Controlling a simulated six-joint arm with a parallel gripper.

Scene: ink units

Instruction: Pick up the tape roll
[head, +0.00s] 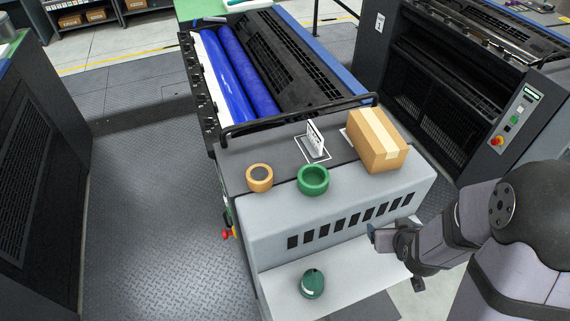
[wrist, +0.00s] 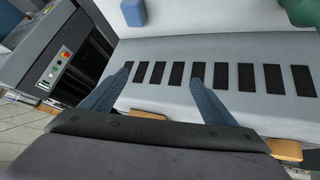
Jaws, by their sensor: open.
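The tape roll (head: 260,186) is a tan ring with a dark centre, lying flat on the grey top of the machine's end, left of a green ring (head: 313,188). My gripper (head: 393,258) is open and empty in front of the slotted face, to the right of and lower than the roll. In the wrist view my open gripper (wrist: 160,72) has its fingers spread before the dark slots. Tan bits show behind the gripper at the lower edge there; I cannot tell surely which is the roll.
A taped cardboard box (head: 376,140) and a small upright card (head: 315,138) stand behind the rings. A dark green container (head: 312,285) sits on the lower ledge (head: 283,290). A black rail (head: 300,114) edges the rollers behind. A press (head: 450,80) stands at the right.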

